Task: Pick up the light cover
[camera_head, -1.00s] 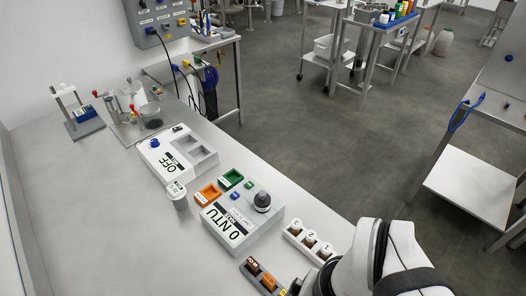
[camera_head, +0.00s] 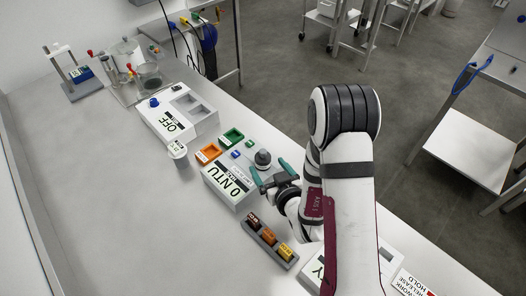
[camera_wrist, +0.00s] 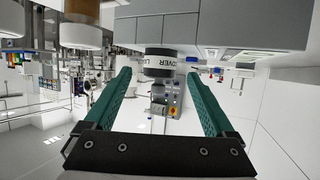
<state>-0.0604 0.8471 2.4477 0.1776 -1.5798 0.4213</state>
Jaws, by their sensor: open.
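The light cover (camera_head: 262,159) is a dark, round, knob-like cap upright on the white turbidity meter (camera_head: 221,190), whose display reads 0 NTU. In the wrist view the light cover (camera_wrist: 160,62) shows dark with a white label reading COVER, framed between the fingertips. My gripper (camera_head: 269,170) has teal fingers and is open, just to the right of the cover in the head view. In the wrist view my gripper (camera_wrist: 158,76) has nothing between its jaws along their length. Whether the fingertips touch the cover cannot be told.
Orange (camera_head: 208,153) and green (camera_head: 232,137) trays sit on the meter's far side. A small lidded cup (camera_head: 177,149) stands to its left. A rack of labelled blocks (camera_head: 270,243) lies in front. A device reading OFF (camera_head: 178,115) is behind. The left bench is clear.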

